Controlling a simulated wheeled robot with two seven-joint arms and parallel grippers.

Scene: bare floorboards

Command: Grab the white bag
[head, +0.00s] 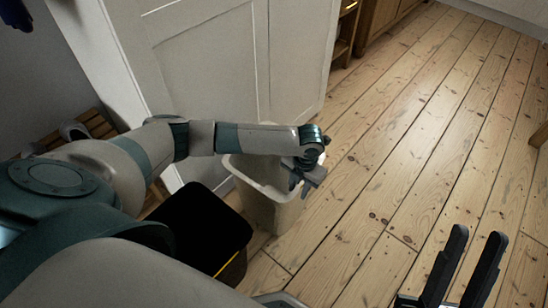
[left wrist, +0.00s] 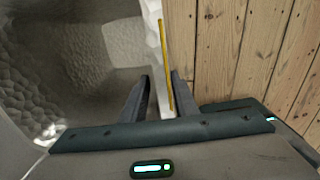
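A pale, open-topped, bag-like container (head: 275,208) stands on the floor in the head view; I cannot tell whether it is the white bag itself or a bin with a liner. In the left wrist view its pale crumpled inside (left wrist: 70,65) fills the left half. My left gripper (head: 306,184) is at its right rim. In the left wrist view the left gripper's fingers (left wrist: 160,80) are apart, with the pale rim and a thin yellow strip (left wrist: 165,60) between them; contact is unclear. My right gripper (head: 474,234) is open and empty above the floor.
A black open box (head: 200,225) with a yellow edge stands left of the pale container. A white panelled door or cabinet (head: 210,70) rises behind it. Wooden furniture (head: 375,22) stands at the back.

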